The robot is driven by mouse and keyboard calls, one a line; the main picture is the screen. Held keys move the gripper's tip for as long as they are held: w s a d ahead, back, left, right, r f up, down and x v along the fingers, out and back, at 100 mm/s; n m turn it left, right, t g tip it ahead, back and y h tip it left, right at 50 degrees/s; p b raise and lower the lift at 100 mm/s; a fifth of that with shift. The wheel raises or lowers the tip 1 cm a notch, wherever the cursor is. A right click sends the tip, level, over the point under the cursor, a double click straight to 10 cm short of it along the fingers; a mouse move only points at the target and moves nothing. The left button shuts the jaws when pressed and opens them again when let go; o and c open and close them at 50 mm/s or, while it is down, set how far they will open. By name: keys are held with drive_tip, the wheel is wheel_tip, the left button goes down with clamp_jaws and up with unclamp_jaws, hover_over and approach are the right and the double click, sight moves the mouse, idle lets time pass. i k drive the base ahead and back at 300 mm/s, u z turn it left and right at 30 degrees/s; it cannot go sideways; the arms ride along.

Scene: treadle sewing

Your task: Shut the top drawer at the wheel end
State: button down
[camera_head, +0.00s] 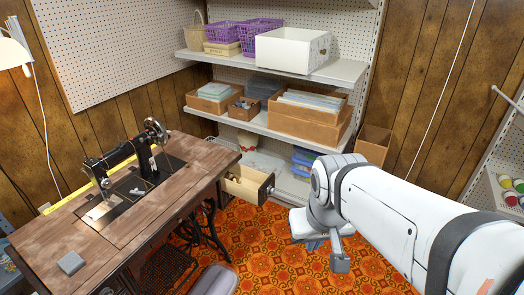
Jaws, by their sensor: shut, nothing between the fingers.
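The sewing table (125,218) stands at left with a black sewing machine (125,153) on it. The machine's handwheel (157,130) is at the far right end. Under that end, a wooden drawer (254,193) stands pulled out, its front and small dark knob facing right. Its open top shows the inside, with small items that I cannot make out. My gripper (340,262) points down, to the right of the drawer and nearer to the camera. It is shut and empty, clear of the drawer front. My arm hides part of the floor behind it.
Shelves with purple baskets (260,33), a white box (291,49) and brown boxes (308,118) stand behind the drawer. A brown bin (373,144) is right of them. Patterned orange floor (262,240) is open between table and gripper. A grey rounded object (213,280) is at the bottom.

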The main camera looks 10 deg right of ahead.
sight(254, 187)
drive_tip(key=u, duration=0.05)
drive_tip(key=i, duration=1)
drive_tip(key=z, duration=0.05)
